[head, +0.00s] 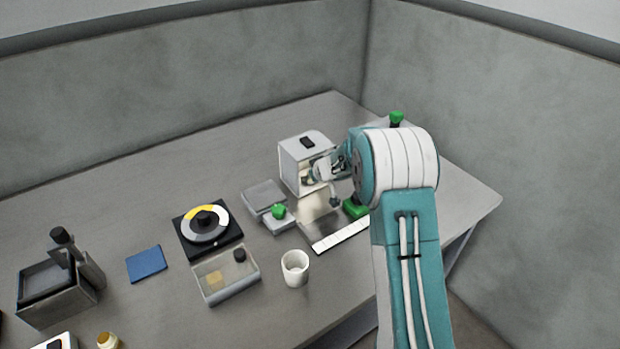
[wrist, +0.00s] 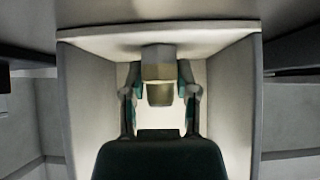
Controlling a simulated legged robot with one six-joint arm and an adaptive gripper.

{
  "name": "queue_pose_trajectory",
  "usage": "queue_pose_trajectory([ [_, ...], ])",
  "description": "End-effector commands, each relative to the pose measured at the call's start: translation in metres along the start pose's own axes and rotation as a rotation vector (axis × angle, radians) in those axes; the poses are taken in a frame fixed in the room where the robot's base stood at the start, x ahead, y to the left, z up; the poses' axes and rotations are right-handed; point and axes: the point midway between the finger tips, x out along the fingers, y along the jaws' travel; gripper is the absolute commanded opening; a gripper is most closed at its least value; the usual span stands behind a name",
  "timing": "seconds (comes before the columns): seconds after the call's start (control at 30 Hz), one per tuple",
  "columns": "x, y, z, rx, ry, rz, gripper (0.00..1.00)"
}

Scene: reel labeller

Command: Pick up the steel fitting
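The steel fitting (wrist: 158,68) shows in the wrist view as a hexagonal block with a narrower round part, inside a pale, lit box. My gripper (wrist: 160,80) reaches into this box with one finger on each side of the fitting. The fingertips are very close to its sides; I cannot tell whether they touch it. In the head view my gripper (head: 328,168) is at the open front of the white box (head: 305,150) with the black top handle. The fitting cannot be made out there, with the gripper and arm in front.
The box walls (wrist: 92,100) stand close on both sides of my gripper. A green-knobbed device (head: 279,217), a white ruler strip (head: 341,236), a white cup (head: 295,268) and a round dial (head: 206,222) stand nearby. The table's back left is clear.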

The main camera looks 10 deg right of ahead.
Motion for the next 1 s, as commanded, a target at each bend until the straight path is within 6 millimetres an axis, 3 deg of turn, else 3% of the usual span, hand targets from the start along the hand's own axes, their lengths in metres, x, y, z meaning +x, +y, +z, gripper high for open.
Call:
queue_pose_trajectory([
  [0.37, 0.000, 0.000, 0.001, 0.001, -0.002, 0.000, 0.00],
  [0.53, -0.011, 0.000, 0.000, 0.001, -0.001, 0.000, 0.00],
  [0.77, -0.047, 0.001, 0.008, 0.002, -0.001, 0.002, 0.00],
  [1.0, -0.103, 0.001, 0.025, 0.001, 0.001, 0.003, 0.00],
])
